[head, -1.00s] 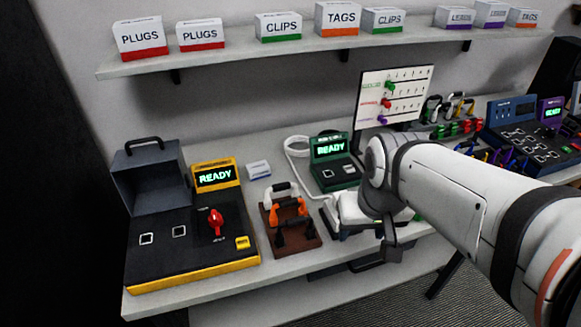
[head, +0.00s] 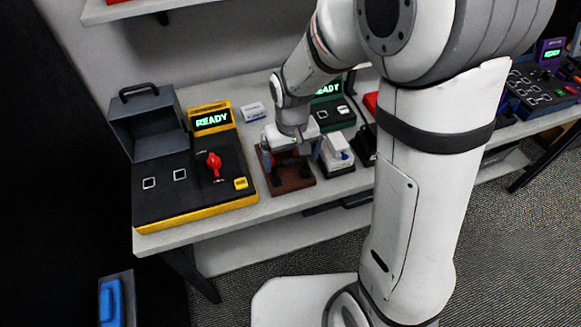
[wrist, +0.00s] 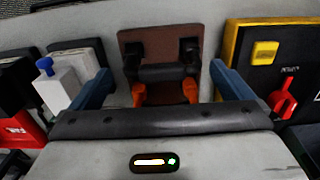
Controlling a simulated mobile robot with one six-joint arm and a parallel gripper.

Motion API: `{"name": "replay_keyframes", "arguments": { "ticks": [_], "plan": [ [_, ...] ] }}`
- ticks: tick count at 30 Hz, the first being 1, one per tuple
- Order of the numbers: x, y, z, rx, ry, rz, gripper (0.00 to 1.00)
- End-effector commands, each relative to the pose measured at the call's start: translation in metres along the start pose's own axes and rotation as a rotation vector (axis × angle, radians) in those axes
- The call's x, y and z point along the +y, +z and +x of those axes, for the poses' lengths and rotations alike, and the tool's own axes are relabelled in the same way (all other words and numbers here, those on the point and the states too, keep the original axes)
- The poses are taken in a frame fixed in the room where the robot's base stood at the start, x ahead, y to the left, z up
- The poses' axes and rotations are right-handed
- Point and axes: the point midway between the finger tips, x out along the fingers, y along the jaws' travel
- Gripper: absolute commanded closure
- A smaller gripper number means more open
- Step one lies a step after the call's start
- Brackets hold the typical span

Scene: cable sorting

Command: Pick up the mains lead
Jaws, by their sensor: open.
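A brown rack (head: 293,186) stands on the bench, right of the yellow-edged test station. I cannot tell from these frames which is the mains lead. My gripper (head: 290,158) is over the rack, pointing down. In the wrist view my gripper (wrist: 160,70) is open, with its blue fingers apart on either side of the leads and nothing clearly held. The gripper body hides the rest of the rack.
The black and yellow test station (head: 195,195) with a red knob (head: 214,162) is close on the left. A white and grey device (head: 336,152) is close on the right, with a green READY unit (head: 331,112) behind. A small blue-white box (head: 253,111) lies behind the rack.

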Motion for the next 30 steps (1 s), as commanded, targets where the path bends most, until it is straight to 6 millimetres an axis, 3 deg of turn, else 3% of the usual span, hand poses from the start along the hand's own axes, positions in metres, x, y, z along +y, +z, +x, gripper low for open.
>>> {"name": "replay_keyframes", "arguments": {
  "ticks": [9,19,30],
  "plan": [
    [-0.003,0.001,0.042,-0.004,0.0,-0.001,0.0],
    [-0.003,0.001,0.047,0.0,0.0,-0.001,0.01],
    [-0.003,0.001,0.047,0.0,0.0,-0.002,0.31]
  ]
}}
